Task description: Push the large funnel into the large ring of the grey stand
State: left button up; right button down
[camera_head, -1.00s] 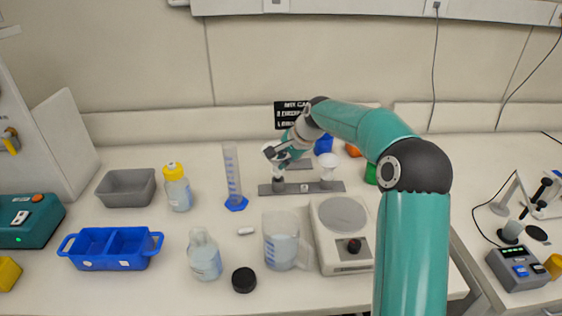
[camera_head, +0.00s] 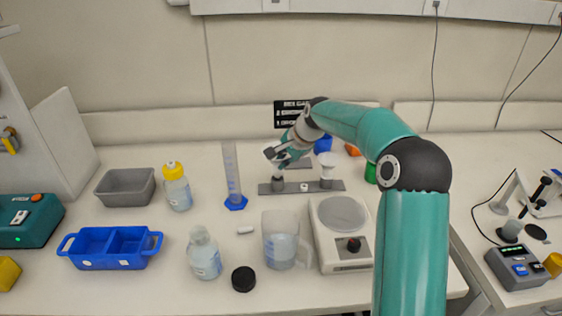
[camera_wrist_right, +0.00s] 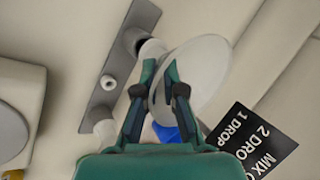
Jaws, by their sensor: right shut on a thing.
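The large funnel (camera_wrist_right: 203,75) is white; its wide mouth shows in the right wrist view, tilted in the picture. My right gripper (camera_wrist_right: 160,76) is shut on it. The grey stand is a long bar (camera_head: 302,187) at the back middle of the bench, with a grey ring at each end. In the head view my right gripper (camera_head: 277,158) is just above the left ring (camera_head: 277,183). In the wrist view that ring (camera_wrist_right: 150,50) is close to the funnel's narrow end; I cannot tell whether the end is inside it. My left gripper is out of view.
A smaller white funnel (camera_head: 327,160) is at the stand's right end. A blue-footed measuring cylinder (camera_head: 232,178) stands left of the stand. A beaker (camera_head: 281,240) and a hotplate-like device (camera_head: 341,235) stand in front. A black sign (camera_head: 290,113) is behind.

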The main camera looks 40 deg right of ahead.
jog(key=shift+f+b, duration=0.75)
jog(key=shift+f, duration=0.45)
dwell(1.5)
jog(key=c, duration=1.2)
grip_release()
jog(key=shift+r, duration=0.15)
jog(key=v, duration=1.1)
jog(key=shift+s+r, duration=0.2)
jog(key=shift+r, duration=0.1)
